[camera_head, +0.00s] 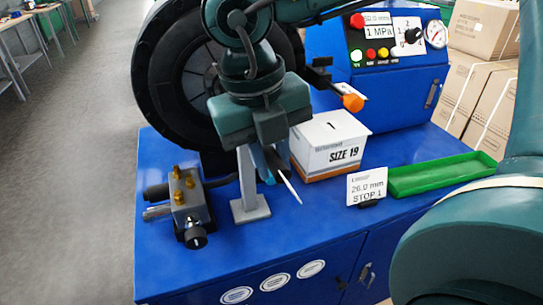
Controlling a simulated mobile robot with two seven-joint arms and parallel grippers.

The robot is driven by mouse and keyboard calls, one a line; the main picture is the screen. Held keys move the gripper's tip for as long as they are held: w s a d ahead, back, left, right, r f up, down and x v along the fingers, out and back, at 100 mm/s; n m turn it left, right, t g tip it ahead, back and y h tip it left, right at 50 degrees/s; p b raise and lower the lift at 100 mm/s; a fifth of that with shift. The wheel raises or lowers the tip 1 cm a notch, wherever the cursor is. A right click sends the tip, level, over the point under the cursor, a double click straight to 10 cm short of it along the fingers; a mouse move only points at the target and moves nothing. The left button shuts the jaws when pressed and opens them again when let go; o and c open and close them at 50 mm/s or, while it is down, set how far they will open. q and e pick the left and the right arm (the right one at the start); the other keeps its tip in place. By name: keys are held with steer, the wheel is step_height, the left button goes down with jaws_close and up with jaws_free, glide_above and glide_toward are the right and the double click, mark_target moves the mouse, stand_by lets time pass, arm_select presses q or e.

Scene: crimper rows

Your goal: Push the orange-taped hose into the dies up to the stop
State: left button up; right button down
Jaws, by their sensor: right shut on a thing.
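My right gripper (273,163) hangs fingers down over the table, in front of the white box. It is shut on a narrow piece, mostly hidden, with a thin white tip (290,187) sticking out to the lower right. A black piece with an orange end (352,102) shows beyond the gripper, before the blue machine (390,85). I cannot tell whether this is the taped hose. No die opening can be made out; my arm covers part of the machine. My left gripper is out of view.
A white SIZE 19 box (330,148), a STOP 1 card (367,186) and a green tray (440,175) stand on the blue table (300,225). A grey post (250,208) and a fixture with brass knobs (188,205) stand left. A black reel (150,75) is behind.

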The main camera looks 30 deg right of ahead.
steer(key=shift+f+b, duration=0.25)
steer(key=shift+b, duration=0.2)
steer(key=shift+t, duration=0.3)
steer(key=shift+f+b, duration=0.45)
steer(key=shift+b, duration=0.65)
stand_by(0.3)
steer(key=shift+r+b, duration=0.2)
steer(key=shift+b, duration=0.1)
steer(key=shift+t, duration=0.3)
steer(key=shift+w, duration=0.25)
steer(key=shift+w+d+r, duration=0.1)
steer(key=shift+w+d, duration=0.15)
steer(key=shift+w, duration=0.75)
steer(key=shift+w+d, duration=0.25)
steer(key=shift+w, duration=0.75)
steer(key=shift+w+d+r, duration=0.1)
steer(key=shift+w+d, duration=0.15)
steer(key=shift+w, duration=0.75)
